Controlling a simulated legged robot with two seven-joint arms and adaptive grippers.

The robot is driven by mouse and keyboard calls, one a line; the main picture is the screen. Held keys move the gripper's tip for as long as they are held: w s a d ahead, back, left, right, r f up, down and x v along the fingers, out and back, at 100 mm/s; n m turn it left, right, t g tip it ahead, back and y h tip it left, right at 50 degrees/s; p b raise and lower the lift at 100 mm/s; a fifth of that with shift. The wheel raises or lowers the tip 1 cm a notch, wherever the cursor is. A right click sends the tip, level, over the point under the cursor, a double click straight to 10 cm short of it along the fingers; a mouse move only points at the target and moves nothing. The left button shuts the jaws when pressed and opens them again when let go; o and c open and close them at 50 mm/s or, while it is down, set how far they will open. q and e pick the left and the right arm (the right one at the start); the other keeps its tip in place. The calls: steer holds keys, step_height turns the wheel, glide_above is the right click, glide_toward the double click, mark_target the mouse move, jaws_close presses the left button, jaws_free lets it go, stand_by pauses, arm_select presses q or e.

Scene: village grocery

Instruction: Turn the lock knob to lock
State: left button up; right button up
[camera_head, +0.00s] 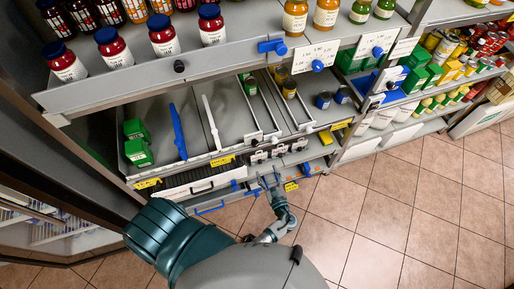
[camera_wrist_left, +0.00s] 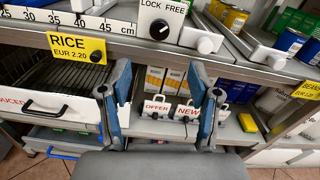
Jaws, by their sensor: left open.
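The lock knob (camera_wrist_left: 160,28) is a round black dial on a white plate (camera_wrist_left: 173,12) labelled LOCK and FREE, at the top of the left wrist view. A light mark shows on the knob, but which word it points to is not clear. In the head view the knob is too small to make out. My left gripper (camera_wrist_left: 160,76) is open and empty, its two blue-grey fingers spread below the knob and not touching it. It also shows in the head view (camera_head: 270,181), in front of the lower shelf edge. My right gripper is not in view.
A white knob (camera_wrist_left: 205,45) sits right of the plate. A yellow RICE tag (camera_wrist_left: 77,48) is at left. Small OFFER (camera_wrist_left: 157,108) and NEW (camera_wrist_left: 187,113) clips stand below, between the fingers. Jars (camera_head: 163,36) line the upper shelf. Tiled floor at right is free.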

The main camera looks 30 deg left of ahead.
mark_target(256, 146)
arm_select(q)
steer(key=b+x, duration=0.1)
steer(key=x, duration=1.2)
steer(key=shift+f, duration=0.1)
steer(key=shift+d, duration=0.1)
steer(key=c, duration=1.2)
